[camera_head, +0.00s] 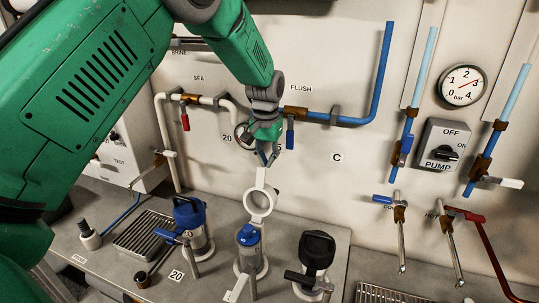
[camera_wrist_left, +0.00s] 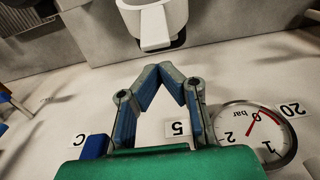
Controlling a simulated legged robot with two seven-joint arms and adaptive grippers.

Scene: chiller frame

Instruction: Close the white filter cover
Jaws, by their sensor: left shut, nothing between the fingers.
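The white filter cover (camera_head: 260,203) is a ring with a tab, raised upright above the middle filter housing (camera_head: 248,260). A blue cartridge top (camera_head: 248,236) shows in that housing, below the cover. My left gripper (camera_head: 266,160) is shut and empty, pointing down just above the cover's tab. I cannot tell whether it touches the tab. In the left wrist view the left fingertips (camera_wrist_left: 173,68) meet, and the white cover (camera_wrist_left: 155,22) lies beyond them with its tab toward the fingers. My right gripper is not in view.
A blue-topped filter (camera_head: 191,215) stands left of the white one and a black-topped filter (camera_head: 316,248) right of it. Behind are the flush pipe (camera_head: 350,120), a blue-handled valve, a pressure gauge (camera_head: 463,86) and a pump switch (camera_head: 441,146). A drain grate (camera_head: 146,234) is at left.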

